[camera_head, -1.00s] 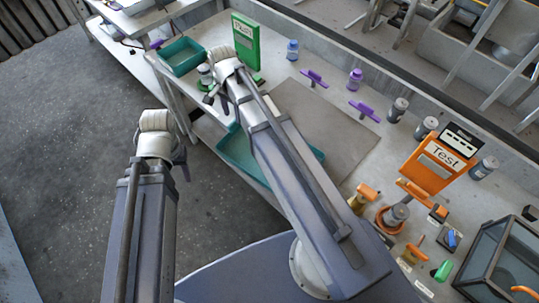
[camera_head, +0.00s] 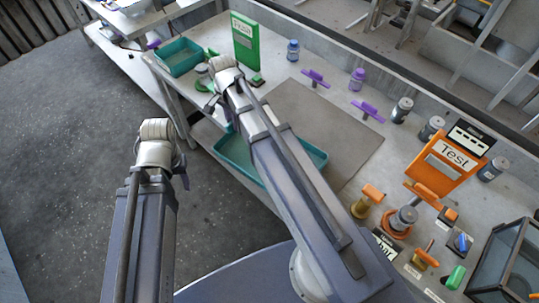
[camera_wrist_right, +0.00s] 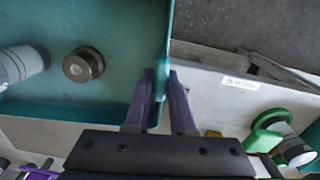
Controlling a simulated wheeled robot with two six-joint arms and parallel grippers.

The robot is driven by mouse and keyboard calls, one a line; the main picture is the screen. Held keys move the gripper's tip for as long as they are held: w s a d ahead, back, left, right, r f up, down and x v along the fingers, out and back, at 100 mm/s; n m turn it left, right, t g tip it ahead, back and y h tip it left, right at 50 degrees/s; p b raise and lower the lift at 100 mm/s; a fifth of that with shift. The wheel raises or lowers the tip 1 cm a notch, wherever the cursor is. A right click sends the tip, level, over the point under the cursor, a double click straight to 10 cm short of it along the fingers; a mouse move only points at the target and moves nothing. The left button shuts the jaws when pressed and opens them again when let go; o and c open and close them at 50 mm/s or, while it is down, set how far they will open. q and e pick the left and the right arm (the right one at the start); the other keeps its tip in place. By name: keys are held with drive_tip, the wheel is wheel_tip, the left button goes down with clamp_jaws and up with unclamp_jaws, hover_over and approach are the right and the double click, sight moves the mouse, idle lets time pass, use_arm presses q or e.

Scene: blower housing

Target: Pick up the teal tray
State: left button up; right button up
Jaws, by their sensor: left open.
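The teal tray (camera_head: 238,158) lies at the front edge of the bench, partly hidden under my right arm. In the right wrist view, the tray (camera_wrist_right: 108,25) fills the left side, with a grey cylinder (camera_wrist_right: 22,64) and a round brown part (camera_wrist_right: 83,64) inside it. My right gripper (camera_wrist_right: 161,78) has its purple fingers on both sides of the tray's side wall, close against it, and appears shut on it. In the head view, the arm hides most of this contact. My left gripper (camera_head: 181,166) is open and empty over the floor, left of the tray.
A second, smaller teal tray (camera_head: 178,57) stands at the bench's far left end. A green holder (camera_wrist_right: 270,130) is right of my right gripper. A green sign (camera_head: 245,42), purple parts (camera_head: 367,111) and an orange Test sign (camera_head: 458,160) stand on the bench. Floor is clear at left.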

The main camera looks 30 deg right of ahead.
clamp_jaws()
idle(0.9)
